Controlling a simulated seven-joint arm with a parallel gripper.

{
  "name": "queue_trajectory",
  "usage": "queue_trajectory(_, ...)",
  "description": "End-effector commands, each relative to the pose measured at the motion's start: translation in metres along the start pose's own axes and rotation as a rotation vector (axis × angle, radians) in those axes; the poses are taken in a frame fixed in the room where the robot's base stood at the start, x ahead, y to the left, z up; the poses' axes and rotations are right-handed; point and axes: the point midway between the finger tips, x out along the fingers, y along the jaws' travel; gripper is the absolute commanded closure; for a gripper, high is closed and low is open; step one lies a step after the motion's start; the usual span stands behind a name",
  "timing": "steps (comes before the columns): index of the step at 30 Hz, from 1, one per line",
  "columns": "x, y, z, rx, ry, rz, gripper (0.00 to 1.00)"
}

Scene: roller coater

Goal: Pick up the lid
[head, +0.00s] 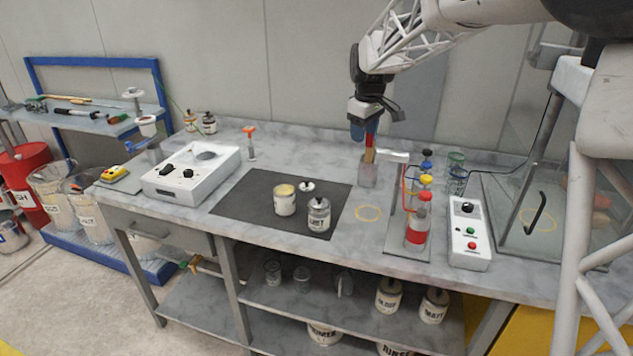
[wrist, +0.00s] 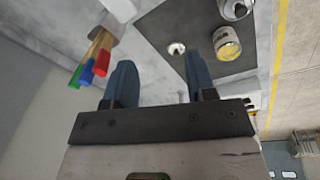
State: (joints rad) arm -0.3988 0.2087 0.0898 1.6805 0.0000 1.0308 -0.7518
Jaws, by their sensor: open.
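The lid looks to be the small, shiny, pale round piece (head: 307,186) on the dark mat (head: 240,203), behind and between an open can (head: 285,203) with cream contents and a labelled metal-topped jar (head: 319,217). In the wrist view the lid (wrist: 177,48) shows beyond the fingers, on the mat (wrist: 165,22) beside the open can (wrist: 227,45). It lies flat, apart from both containers. My gripper (head: 365,132) is above the bench, to the right of and higher than the lid. In the wrist view my gripper (wrist: 161,80) has its blue fingers apart, with nothing held.
A clear holder (head: 367,175) with colour-tipped sticks (wrist: 95,58) stands close below my gripper. A stand with a red-filled bottle (head: 417,222) and a control box (head: 469,235) are at right. A white device (head: 191,174) is left of the mat. The mat's left part is clear.

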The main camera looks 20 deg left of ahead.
Motion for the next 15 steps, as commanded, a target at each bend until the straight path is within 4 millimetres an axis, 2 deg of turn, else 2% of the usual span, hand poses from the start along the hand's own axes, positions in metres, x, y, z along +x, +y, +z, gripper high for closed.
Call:
queue_trajectory(3,0.025,0.003,-0.031,-0.058,-0.013,-0.016,0.49)
queue_trajectory(15,0.109,0.003,-0.124,-0.250,-0.048,-0.065,0.49)
